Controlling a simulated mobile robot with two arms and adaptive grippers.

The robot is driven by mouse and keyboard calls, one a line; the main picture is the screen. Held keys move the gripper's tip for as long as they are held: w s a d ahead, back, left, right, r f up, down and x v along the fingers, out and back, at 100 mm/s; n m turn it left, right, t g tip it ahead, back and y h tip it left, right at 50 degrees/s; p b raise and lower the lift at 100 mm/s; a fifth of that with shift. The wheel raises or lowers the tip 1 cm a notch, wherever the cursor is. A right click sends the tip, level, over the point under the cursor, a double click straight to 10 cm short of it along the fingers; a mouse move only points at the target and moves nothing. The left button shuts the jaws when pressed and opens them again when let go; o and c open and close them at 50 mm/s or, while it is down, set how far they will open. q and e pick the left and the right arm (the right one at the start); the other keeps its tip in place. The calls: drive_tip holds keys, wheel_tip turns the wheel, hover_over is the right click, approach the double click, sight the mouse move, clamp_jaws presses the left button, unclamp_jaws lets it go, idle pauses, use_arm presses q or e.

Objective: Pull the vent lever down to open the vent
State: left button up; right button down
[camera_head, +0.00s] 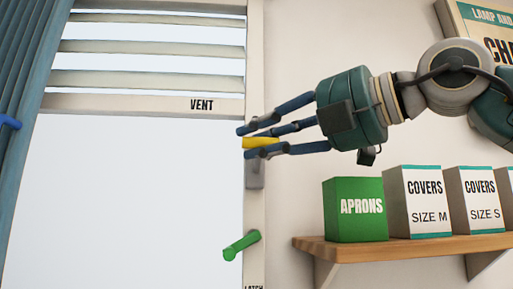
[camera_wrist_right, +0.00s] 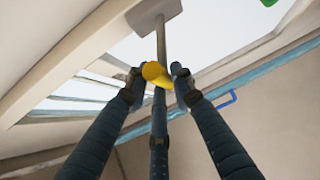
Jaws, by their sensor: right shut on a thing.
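The vent lever has a yellow grip (camera_head: 260,142) beside the window frame, just below the VENT label. A grey mount (camera_head: 255,174) shows under it. My right gripper (camera_head: 249,143) comes in from the right with its blue fingers around the yellow grip. In the right wrist view, the fingers (camera_wrist_right: 157,78) close on both sides of the yellow grip (camera_wrist_right: 155,73), and a grey stem (camera_wrist_right: 161,40) runs from it to a plate. The vent (camera_head: 150,50) at the top has tilted slats with bright bands between them. My left gripper is not in view.
A green latch handle (camera_head: 241,246) sits lower on the same frame. A wooden shelf (camera_head: 400,246) at the lower right holds a green APRONS box (camera_head: 357,222) and two COVERS boxes. A blue handle (camera_head: 9,122) is at the left edge.

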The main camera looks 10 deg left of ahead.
drive_tip(key=shift+w+d+f+b, duration=0.1)
drive_tip(key=shift+w+f+b, duration=0.15)
drive_tip(key=shift+f, duration=0.25)
drive_tip(key=c, duration=1.5)
unclamp_jaws()
drive_tip(key=shift+d, duration=0.1)
drive_tip(key=shift+o, duration=1.1)
drive_tip(key=shift+w+d, duration=0.2)
drive_tip(key=shift+w, duration=0.05)
drive_tip(key=shift+s+r, duration=0.2)
drive_tip(key=shift+s, duration=0.15)
drive_tip(key=v, duration=1.1)
drive_tip(key=shift+d+f, duration=0.15)
drive_tip(key=shift+d, duration=0.3)
drive_tip(key=shift+w, duration=0.1)
